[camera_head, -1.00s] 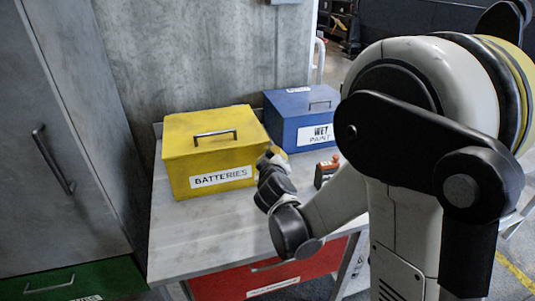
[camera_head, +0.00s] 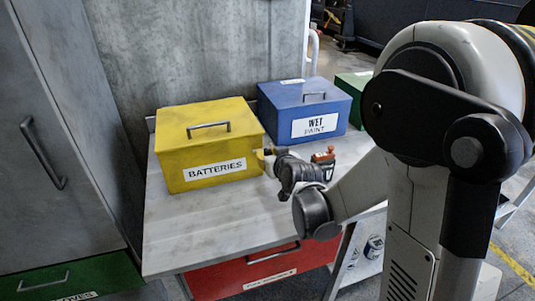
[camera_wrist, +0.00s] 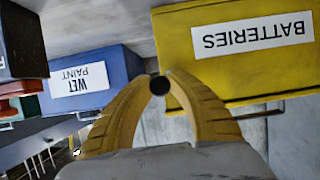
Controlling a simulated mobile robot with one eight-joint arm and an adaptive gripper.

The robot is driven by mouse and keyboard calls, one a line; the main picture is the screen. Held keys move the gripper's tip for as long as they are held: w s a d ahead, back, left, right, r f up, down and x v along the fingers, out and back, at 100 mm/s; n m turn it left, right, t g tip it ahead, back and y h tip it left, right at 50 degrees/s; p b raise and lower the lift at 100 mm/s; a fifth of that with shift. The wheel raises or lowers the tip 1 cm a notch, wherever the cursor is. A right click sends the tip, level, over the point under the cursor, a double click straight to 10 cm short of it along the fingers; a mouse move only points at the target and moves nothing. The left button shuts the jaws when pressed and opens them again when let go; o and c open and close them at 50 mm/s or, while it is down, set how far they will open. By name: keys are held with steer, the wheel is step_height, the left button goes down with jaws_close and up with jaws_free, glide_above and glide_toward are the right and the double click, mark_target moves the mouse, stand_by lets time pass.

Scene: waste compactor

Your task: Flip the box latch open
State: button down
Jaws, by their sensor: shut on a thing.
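The yellow box labelled BATTERIES (camera_head: 190,150) stands shut on the bench, with a grey handle (camera_head: 208,127) on its lid. It shows upside down in the wrist view (camera_wrist: 185,45), with the handle near the bottom. My gripper (camera_head: 268,151) is at the right side of this box, near its front corner. In the wrist view my yellow fingers (camera_wrist: 160,85) are closed around a small dark round piece (camera_wrist: 160,85) beside the box's edge. I cannot tell from the views whether this piece is the latch or how it is attached.
A blue WET PAINT box (camera_head: 300,112) stands behind on the right, with a green box (camera_head: 354,86) beyond it. A small orange-topped object (camera_head: 323,156) is behind my wrist. The bench front (camera_head: 195,232) is bare. A grey cabinet (camera_head: 60,110) stands left; a red drawer (camera_head: 225,280) is below.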

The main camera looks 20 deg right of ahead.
steer(key=shift+f, duration=0.1)
stand_by(0.4)
steer(key=c, duration=1.2)
jaws_free()
steer(key=v, duration=1.2)
